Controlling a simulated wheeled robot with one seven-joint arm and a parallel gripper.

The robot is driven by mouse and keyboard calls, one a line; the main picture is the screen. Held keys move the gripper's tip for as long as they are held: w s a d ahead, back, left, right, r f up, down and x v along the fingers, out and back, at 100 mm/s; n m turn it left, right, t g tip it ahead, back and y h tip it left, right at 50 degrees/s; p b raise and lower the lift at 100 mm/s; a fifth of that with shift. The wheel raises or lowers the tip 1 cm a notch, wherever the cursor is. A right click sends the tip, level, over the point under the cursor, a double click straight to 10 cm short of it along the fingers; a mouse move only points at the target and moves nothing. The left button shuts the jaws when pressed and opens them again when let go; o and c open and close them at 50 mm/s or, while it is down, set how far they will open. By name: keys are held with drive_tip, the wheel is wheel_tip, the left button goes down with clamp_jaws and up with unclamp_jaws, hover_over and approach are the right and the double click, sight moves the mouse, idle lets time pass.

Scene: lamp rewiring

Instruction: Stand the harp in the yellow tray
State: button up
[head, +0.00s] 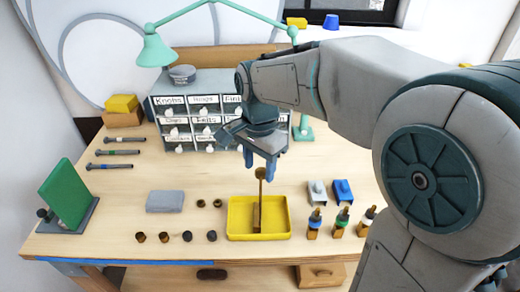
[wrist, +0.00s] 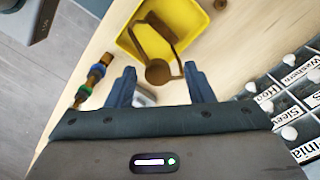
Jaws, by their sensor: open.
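The harp (head: 262,188) is a thin brown-gold frame with a round knob on top. It stands upright in the yellow tray (head: 233,232), seen nearly edge-on in the head view. In the wrist view the harp (wrist: 178,48) shows as a bent loop, with its round knob toward me and its lower part over the floor of the tray (wrist: 203,22). My gripper (head: 260,165) is above the tray, fingers pointing down. In the wrist view my gripper (wrist: 161,82) is open, with the knob between or just beyond its fingertips. Contact with the fingers cannot be told.
A labelled drawer cabinet (head: 190,104) stands behind, with a green lamp (head: 155,50) over it. A grey block (head: 165,201) and dark knobs lie left.

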wheel_tip(320, 180, up, 12)
drive_tip(key=s+d+f+n+t, duration=0.3)
drive_tip(key=s+d+f+n, duration=0.6)
drive_tip(key=s+d+f, duration=0.3)
drive_tip(key=shift+s+f+t+b, duration=0.3)
drive_tip(key=shift+s+f, duration=0.05)
drive_tip(key=shift+f, duration=0.3)
idle(0.7)
